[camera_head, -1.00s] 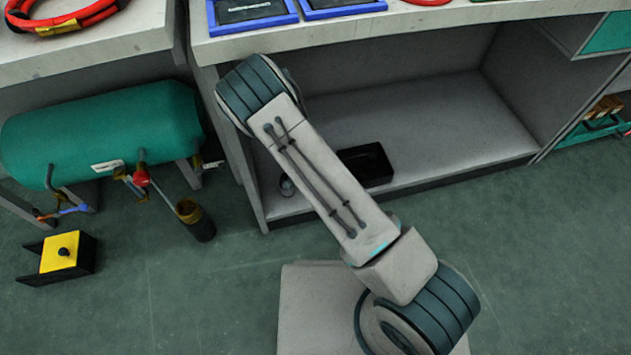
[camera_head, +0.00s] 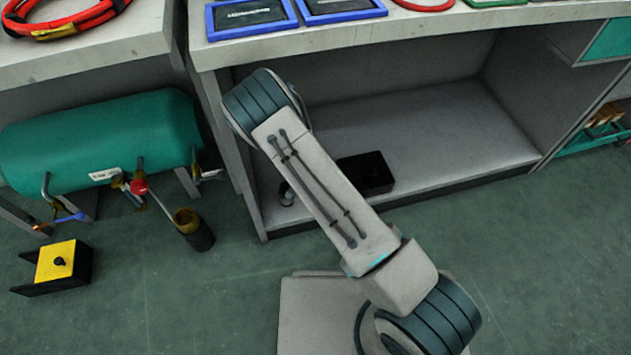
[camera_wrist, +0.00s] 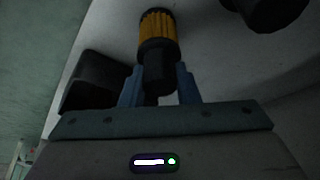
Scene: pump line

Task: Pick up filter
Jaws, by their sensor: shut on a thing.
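The filter (camera_wrist: 158,28) shows in the wrist view, with a ribbed yellow-orange body and a black collar and base. My gripper (camera_wrist: 159,82) is shut on the filter's black part, with one blue-grey finger on each side. The ribbed part points away from the gripper. In the head view my arm hides the gripper and the filter. Whether the filter touches a surface I cannot tell.
A black bin (camera_head: 366,174) sits on the lower shelf (camera_head: 440,140) under the bench; a dark box also shows beside the gripper in the wrist view (camera_wrist: 95,82). A green tank (camera_head: 100,142) and a yellow-black block (camera_head: 58,262) are at the left.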

